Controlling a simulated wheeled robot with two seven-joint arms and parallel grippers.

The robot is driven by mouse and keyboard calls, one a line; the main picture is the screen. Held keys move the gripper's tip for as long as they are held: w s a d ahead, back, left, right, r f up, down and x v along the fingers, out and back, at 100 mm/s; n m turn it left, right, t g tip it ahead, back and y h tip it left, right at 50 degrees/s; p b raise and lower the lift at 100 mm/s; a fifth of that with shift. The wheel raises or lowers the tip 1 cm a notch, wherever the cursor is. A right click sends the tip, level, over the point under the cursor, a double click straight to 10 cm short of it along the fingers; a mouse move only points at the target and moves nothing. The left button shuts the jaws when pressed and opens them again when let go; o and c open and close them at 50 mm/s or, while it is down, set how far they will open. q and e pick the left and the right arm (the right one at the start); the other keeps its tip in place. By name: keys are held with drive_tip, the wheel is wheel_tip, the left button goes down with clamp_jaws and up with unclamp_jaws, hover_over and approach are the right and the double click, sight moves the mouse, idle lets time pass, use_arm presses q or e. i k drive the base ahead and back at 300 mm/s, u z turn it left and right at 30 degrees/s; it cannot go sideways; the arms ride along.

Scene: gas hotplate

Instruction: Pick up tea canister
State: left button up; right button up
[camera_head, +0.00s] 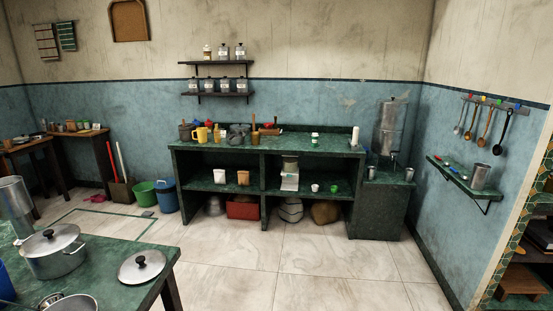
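I cannot tell for sure which container is the tea canister. Small lidded jars with pale labels (225,85) stand in a row on the lower wall shelf. A few more lidded jars (240,52) stand on the upper wall shelf. Their labels are too small to read. Other candidates are a small white-and-green container (314,138) on the green counter, and a white container (219,176) and a brown container (243,178) inside the cabinet. Neither of my grippers is in view.
A green table (110,285) with a pot (52,252) and a lid (141,266) is near left. The tiled floor (285,270) between is clear.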

sight(241, 53)
drive_tip(key=i, duration=4.75)
drive_tip(key=z, duration=0.15)
